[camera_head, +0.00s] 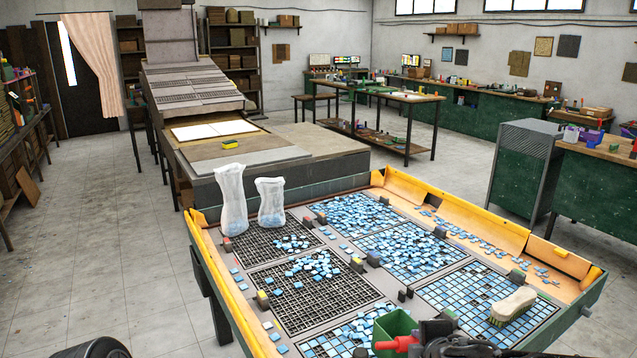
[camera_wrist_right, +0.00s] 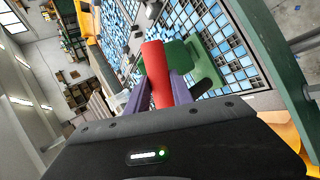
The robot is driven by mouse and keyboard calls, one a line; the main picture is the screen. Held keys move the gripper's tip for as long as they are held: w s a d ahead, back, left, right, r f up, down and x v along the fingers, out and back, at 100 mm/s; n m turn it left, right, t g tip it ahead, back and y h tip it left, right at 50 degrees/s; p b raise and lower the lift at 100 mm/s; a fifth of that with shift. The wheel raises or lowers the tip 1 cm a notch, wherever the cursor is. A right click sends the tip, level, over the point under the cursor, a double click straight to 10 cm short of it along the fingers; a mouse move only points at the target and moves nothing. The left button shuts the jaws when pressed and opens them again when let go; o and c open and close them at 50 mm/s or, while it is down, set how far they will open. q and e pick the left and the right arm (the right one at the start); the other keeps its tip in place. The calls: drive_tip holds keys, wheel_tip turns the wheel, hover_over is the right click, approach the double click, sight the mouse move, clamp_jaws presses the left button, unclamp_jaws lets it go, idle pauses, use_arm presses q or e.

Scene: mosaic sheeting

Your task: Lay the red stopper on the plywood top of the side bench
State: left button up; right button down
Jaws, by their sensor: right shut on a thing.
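The red stopper (camera_head: 397,343) is at the bottom of the head view, in front of a green box. In the right wrist view the red stopper (camera_wrist_right: 158,75) stands out between the two fingers of my right gripper (camera_wrist_right: 163,92), which is shut on it. My right gripper (camera_head: 420,346) is partly cut off by the lower edge of the head view. A green bench with a wooden top (camera_head: 606,152) stands at the right of the head view; it may be the side bench. My left gripper is not in view.
The yellow-edged sorting table (camera_head: 450,209) fills the front, with grids of blue tiles. The green box (camera_head: 394,324) is close to the stopper. A brush (camera_head: 513,305) lies on the right grid.

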drive_tip(key=shift+w+f, duration=0.2)
drive_tip(key=shift+f, duration=0.6)
drive_tip(key=shift+w+f, duration=0.3)
drive_tip(key=shift+f, duration=0.1)
drive_tip(key=shift+s+a, duration=0.1)
drive_tip(key=shift+s, duration=0.05)
drive_tip(key=shift+s, duration=1.15)
